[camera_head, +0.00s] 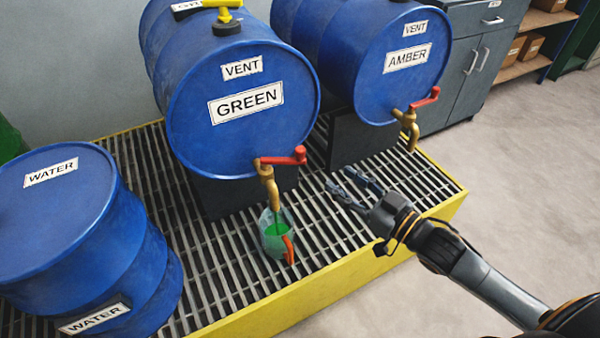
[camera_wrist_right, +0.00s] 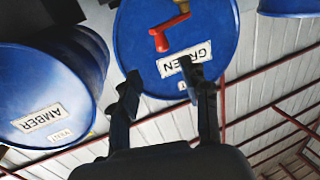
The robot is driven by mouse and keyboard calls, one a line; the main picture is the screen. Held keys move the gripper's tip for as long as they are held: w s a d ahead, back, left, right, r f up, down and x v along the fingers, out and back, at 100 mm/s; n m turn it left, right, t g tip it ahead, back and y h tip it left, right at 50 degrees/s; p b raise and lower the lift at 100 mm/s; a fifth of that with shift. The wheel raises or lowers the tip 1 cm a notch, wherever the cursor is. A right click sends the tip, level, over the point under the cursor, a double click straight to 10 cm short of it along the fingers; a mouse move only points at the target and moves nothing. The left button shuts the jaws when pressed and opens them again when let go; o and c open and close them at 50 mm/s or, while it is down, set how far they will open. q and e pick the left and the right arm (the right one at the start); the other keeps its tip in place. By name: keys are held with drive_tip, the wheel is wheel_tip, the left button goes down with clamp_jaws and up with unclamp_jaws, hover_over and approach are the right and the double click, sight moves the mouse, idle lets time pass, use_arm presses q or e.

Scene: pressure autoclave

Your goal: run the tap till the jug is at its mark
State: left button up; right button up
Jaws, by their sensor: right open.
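The blue GREEN drum (camera_head: 243,135) lies on its side on a dark stand. Its brass tap (camera_head: 268,183) has a red lever (camera_head: 287,158) turned crosswise to the right. A clear jug (camera_head: 268,222) with an orange-red handle (camera_head: 288,249) stands on the grating under the spout and holds green liquid. Its mark is too small to make out, and I cannot tell whether liquid is flowing. My right gripper (camera_head: 354,190) is open and empty, right of the jug and apart from the tap. The right wrist view shows the lever (camera_wrist_right: 160,40) upside down beyond the fingers. My left gripper is out of view.
The AMBER drum (camera_head: 385,65), with its own red-levered tap (camera_head: 408,120), lies to the right. An upright WATER drum (camera_head: 60,225) stands at left. The yellow-edged grating (camera_head: 330,290) is bare around the jug. A grey cabinet (camera_head: 478,70) stands behind; the floor at right is clear.

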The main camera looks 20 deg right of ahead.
sight(300, 153)
use_arm(q)
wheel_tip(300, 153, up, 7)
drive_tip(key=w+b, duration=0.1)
drive_tip(key=b, duration=0.1)
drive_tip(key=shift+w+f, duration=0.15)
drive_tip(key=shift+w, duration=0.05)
use_arm(e)
drive_tip(key=shift+x, duration=6.7)
drive_tip(key=shift+s+a, duration=0.1)
drive_tip(key=shift+a, duration=0.1)
clamp_jaws()
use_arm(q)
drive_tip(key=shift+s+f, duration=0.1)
